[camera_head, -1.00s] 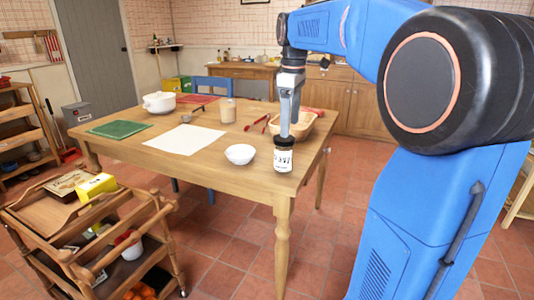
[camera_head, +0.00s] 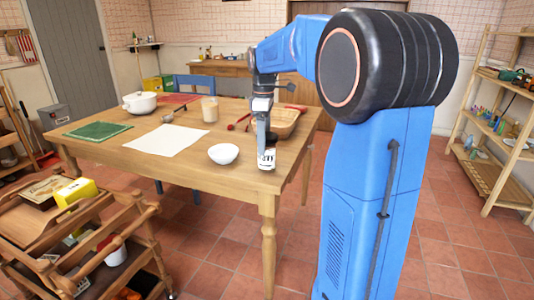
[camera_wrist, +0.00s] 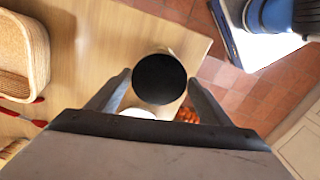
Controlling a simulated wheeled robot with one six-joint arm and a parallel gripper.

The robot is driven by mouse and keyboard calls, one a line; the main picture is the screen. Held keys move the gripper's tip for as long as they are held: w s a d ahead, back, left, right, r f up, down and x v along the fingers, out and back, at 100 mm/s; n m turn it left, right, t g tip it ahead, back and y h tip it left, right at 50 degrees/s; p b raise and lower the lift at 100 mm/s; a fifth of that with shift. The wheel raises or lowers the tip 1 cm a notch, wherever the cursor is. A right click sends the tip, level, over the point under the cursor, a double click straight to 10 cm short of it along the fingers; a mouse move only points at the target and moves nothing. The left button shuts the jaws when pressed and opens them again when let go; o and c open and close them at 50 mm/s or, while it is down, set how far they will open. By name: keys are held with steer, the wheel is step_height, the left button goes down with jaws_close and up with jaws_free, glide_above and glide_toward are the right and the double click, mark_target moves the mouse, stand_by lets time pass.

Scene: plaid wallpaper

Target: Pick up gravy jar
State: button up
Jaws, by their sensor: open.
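The gravy jar, a small jar with a black-and-white label (camera_head: 267,160), stands upright near the front right corner of the wooden table (camera_head: 190,165). In the wrist view its round black lid (camera_wrist: 159,80) lies between the tips of my two fingers. My gripper (camera_head: 264,146) points straight down at the jar and is open. One finger is on each side of the lid, with the left one close to it. I cannot tell if either touches.
A white bowl (camera_head: 223,154) stands just left of the jar. A wicker basket (camera_head: 285,123) and red-handled utensils lie behind it. A beige jar (camera_head: 210,109), white pot (camera_head: 140,102) and paper sheet (camera_head: 168,140) are farther off. A wooden cart (camera_head: 75,240) stands front left.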

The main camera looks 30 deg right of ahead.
mark_target(267, 156)
step_height(267, 156, down, 2)
steer(key=shift+f, duration=0.1)
steer(key=f, duration=0.2)
steer(key=d+f, duration=0.1)
steer(key=shift+s+f, duration=0.25)
steer(key=shift+f, duration=0.75)
steer(key=shift+c, duration=0.3)
steer(key=c, duration=1.2)
